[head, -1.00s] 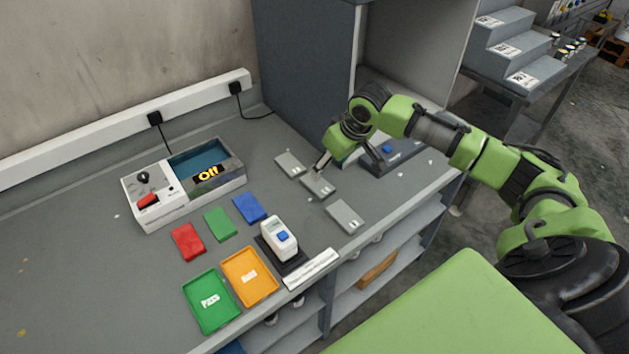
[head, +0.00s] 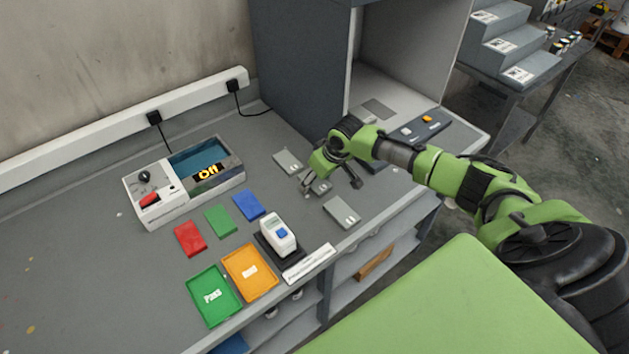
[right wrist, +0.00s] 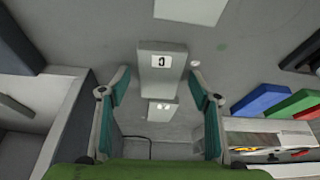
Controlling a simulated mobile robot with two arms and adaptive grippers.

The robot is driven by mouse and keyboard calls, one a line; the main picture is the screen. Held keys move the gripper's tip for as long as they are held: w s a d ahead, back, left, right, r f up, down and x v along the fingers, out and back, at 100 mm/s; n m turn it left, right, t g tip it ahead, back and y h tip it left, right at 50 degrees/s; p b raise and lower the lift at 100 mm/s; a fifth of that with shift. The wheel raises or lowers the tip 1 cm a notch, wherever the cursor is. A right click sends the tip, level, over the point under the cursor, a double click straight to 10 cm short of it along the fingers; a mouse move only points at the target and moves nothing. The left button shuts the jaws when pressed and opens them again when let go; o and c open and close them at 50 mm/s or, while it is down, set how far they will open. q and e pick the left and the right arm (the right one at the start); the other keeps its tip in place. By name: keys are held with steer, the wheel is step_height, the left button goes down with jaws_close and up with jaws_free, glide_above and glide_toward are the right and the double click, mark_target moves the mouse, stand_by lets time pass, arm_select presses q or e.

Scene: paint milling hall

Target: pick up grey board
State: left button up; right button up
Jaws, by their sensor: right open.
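Three grey boards lie on the bench in the head view: a back one (head: 287,161), a middle one (head: 321,187) partly hidden by my gripper, and a front one (head: 342,211). My right gripper (head: 331,184) is open and empty above the middle board, its fingers spread to either side. In the right wrist view, a grey board with a white label marked "C" (right wrist: 161,75) shows between the open fingers (right wrist: 159,84). Another grey board (right wrist: 162,112) lies beyond it, and a third is cut off at the top edge (right wrist: 190,8). My left gripper is not in view.
Left of the boards stand a box reading "Off" (head: 160,205), red (head: 190,239), green (head: 220,221) and blue (head: 249,205) plates, and a white meter (head: 277,234). Green (head: 213,318) and orange (head: 250,290) trays lie in front. A grey booth (head: 300,70) stands behind.

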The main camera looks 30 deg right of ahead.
steer(key=c, duration=1.2)
steer(key=shift+r, duration=0.1)
